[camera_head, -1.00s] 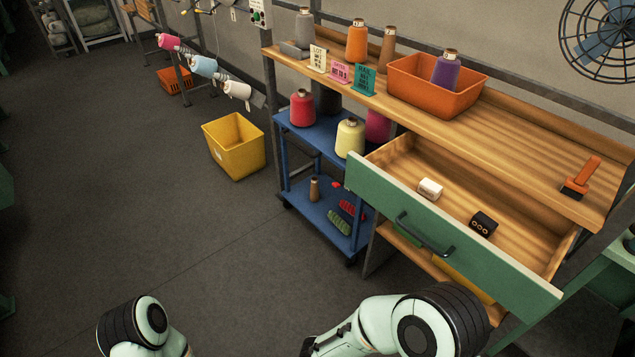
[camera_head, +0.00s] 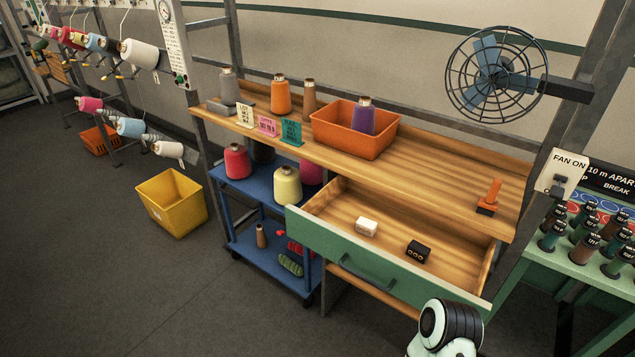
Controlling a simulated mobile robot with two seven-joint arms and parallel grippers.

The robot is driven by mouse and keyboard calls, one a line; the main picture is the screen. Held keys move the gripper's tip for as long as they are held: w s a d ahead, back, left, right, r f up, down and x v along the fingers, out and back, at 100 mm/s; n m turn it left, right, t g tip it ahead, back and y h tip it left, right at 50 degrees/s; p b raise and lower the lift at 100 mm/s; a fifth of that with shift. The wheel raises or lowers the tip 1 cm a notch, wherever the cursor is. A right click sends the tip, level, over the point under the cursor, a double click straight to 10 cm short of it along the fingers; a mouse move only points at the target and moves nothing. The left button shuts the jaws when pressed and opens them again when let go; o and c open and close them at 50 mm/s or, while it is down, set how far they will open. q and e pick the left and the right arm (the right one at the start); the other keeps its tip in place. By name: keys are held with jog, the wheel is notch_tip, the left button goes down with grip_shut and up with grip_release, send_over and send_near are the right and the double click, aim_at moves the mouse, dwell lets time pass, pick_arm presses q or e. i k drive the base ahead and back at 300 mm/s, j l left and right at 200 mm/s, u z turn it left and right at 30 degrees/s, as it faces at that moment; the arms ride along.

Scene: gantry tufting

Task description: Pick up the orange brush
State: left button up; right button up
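The orange brush (camera_head: 489,196) has an orange handle and a dark bristle end. It stands on the right end of the wooden bench top (camera_head: 440,172), above the open drawer. Nothing touches it. Part of one of my arms shows at the bottom right, in front of the drawer's right end, well below and nearer than the brush. Neither gripper shows in the view.
The green-fronted drawer (camera_head: 350,252) sticks out below the bench top, holding a white block (camera_head: 366,226) and a black block (camera_head: 417,251). An orange bin (camera_head: 345,136) stands on the bench. A fan (camera_head: 497,75) hangs behind. A blue trolley (camera_head: 245,187) stands left.

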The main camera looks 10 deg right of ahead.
aim_at(487, 206)
jog(key=z, duration=1.65)
jog(key=k+l, duration=0.05)
